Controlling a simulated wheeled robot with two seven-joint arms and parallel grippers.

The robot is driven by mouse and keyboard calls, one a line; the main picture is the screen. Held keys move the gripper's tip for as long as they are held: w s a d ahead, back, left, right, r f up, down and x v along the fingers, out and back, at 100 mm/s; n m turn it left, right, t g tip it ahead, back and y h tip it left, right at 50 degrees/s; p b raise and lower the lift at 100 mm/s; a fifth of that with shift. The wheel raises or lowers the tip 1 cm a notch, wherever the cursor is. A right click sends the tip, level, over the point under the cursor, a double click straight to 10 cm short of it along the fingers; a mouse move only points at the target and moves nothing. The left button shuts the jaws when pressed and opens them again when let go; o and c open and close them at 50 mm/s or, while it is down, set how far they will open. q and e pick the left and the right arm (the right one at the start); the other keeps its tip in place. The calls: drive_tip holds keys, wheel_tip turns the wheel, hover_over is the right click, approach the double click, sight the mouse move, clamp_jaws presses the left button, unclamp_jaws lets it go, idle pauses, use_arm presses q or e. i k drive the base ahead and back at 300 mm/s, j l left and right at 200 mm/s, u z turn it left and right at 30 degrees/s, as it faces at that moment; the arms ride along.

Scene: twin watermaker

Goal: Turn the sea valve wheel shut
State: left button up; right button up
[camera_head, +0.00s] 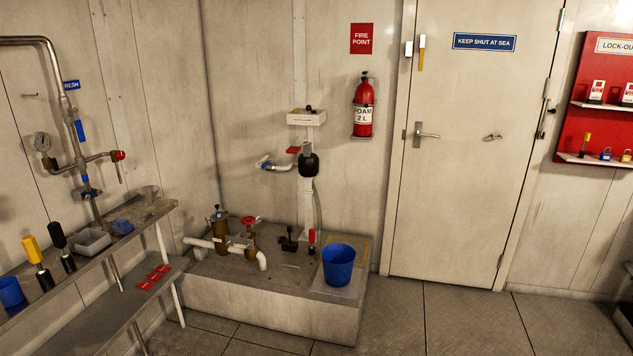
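A red handwheel (250,220) sits on top of a brass valve body (250,243) on the low concrete plinth, left of centre. It is most likely the sea valve wheel, but no label on it is readable. The wheel is small here, and I cannot tell how far it is turned. A brass strainer-like body (218,231) with a dark lid stands just left of it, and white pipe runs into and out of this pair. Neither of my grippers shows in the head view, and nothing touches the wheel.
A blue bucket (338,265) stands on the plinth (270,305), right of the wheel. A metal bench (160,212) with tools and trays runs along the left wall. A hand pump (309,165) stands behind. Open floor (455,325) lies before the closed door (470,180).

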sight(248, 220)
drive_tip(key=i+l+u, duration=0.2)
drive_tip(key=i+u, duration=0.2)
drive_tip(key=i, duration=0.4)
drive_tip(key=i+l+u, duration=0.4)
drive_tip(key=i, duration=0.35)
drive_tip(key=i+l+u, duration=0.4)
drive_tip(key=i+l, duration=0.25)
